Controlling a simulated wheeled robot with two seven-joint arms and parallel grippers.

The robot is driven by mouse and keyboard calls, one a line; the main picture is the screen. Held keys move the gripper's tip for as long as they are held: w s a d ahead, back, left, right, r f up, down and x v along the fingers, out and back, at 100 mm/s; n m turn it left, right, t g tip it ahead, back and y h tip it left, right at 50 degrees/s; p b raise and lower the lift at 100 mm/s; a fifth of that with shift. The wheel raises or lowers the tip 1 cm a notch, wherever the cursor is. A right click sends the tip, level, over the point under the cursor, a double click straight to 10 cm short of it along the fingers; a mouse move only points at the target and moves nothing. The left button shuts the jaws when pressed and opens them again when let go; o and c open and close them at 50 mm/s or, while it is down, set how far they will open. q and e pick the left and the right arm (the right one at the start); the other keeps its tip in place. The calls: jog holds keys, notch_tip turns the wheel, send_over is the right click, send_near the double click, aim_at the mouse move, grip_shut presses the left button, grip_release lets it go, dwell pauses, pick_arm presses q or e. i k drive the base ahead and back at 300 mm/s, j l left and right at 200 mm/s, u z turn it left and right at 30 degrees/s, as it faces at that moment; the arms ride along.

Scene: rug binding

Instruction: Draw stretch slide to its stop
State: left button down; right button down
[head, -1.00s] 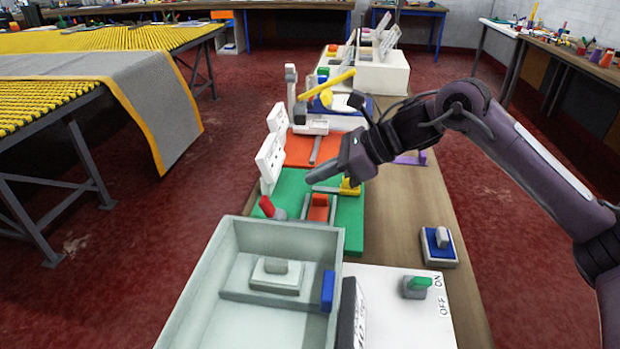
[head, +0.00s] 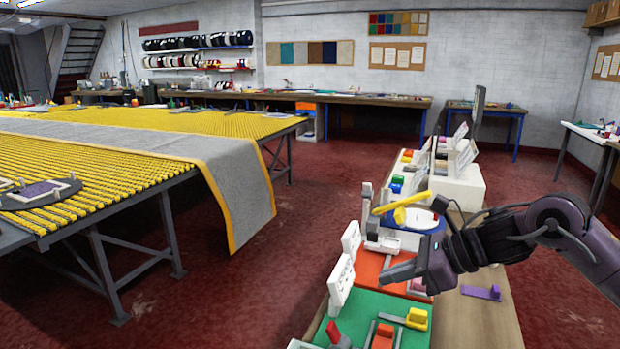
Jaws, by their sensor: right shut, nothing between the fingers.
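A green board (head: 366,302) at the bottom carries a yellow block (head: 416,318) on a short grey track, an orange-red block (head: 383,338) on another track, and a tilted red lever (head: 334,331). I cannot tell from labels which is the stretch slide. The yellow block sits at the right end of its track. My right gripper (head: 386,275) comes in from the right, shut and empty, above the orange board (head: 369,266) and beyond the yellow block, apart from it. It partly hides the orange board and a pink block (head: 417,286). My left gripper is out of view.
White upright panels (head: 341,280) line the bench's left edge. A yellow bar (head: 402,202) juts up beyond the gripper. A purple piece (head: 481,292) lies on bare wood at right. A yellow roller table (head: 130,150) with a grey rug (head: 235,185) stands left across open floor.

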aim_at(417, 319)
jog(key=k+l, duration=0.3)
jog(key=k, duration=0.15)
jog(key=k+l, duration=0.3)
jog(key=k, duration=0.15)
jog(key=k+l, duration=0.3)
jog(key=k, duration=0.2)
